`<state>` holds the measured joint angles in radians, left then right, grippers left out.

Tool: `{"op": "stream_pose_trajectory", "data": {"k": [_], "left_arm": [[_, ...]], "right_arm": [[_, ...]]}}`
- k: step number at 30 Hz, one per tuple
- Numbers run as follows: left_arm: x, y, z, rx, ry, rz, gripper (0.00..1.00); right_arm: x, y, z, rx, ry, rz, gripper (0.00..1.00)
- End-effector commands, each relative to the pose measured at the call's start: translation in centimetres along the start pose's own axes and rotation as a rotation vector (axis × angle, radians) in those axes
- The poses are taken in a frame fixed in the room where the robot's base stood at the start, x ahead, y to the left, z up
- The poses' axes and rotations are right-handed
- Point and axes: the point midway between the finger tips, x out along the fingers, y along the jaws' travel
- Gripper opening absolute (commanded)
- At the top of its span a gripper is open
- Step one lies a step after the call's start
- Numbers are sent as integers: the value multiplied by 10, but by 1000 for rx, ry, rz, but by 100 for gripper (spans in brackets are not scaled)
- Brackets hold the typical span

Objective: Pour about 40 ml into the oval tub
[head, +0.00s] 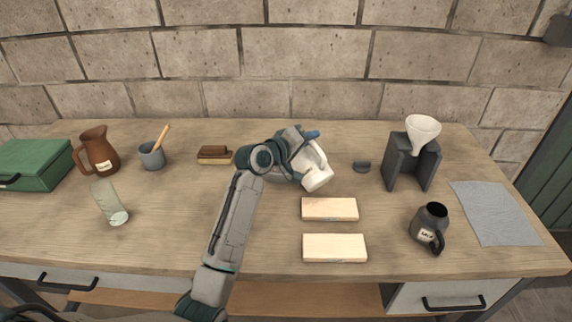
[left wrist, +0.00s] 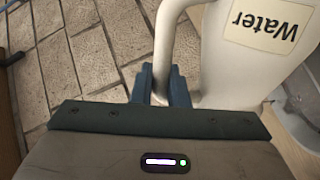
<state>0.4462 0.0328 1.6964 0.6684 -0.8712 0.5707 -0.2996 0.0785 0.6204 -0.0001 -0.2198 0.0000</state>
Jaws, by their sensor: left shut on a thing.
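My left gripper (head: 303,150) is shut on the handle of a white jug (head: 319,180). In the left wrist view, the fingers (left wrist: 161,88) close around the handle, and the jug (left wrist: 228,75) bears a "Water" label that reads upside down. The jug looks tilted in the head view; I cannot tell whether it touches the table, and no stream shows. I cannot pick out an oval tub for certain. A blue thing (head: 312,134) shows just behind the gripper, mostly hidden. My right gripper is not in view.
A brush (head: 214,155) lies behind my arm. Two pale blocks (head: 330,208) (head: 335,247) lie in front. Right are a funnel stand (head: 396,165), dark jug (head: 428,222) and cloth (head: 497,213).

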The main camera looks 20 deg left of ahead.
Motion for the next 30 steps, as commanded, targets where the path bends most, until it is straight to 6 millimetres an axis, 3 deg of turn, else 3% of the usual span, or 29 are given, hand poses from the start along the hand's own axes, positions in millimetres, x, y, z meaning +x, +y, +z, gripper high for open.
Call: {"op": "stream_pose_trajectory", "data": {"k": [30], "left_arm": [[0,12,19,-10,-1,4,0]], "right_arm": [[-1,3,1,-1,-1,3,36]]}}
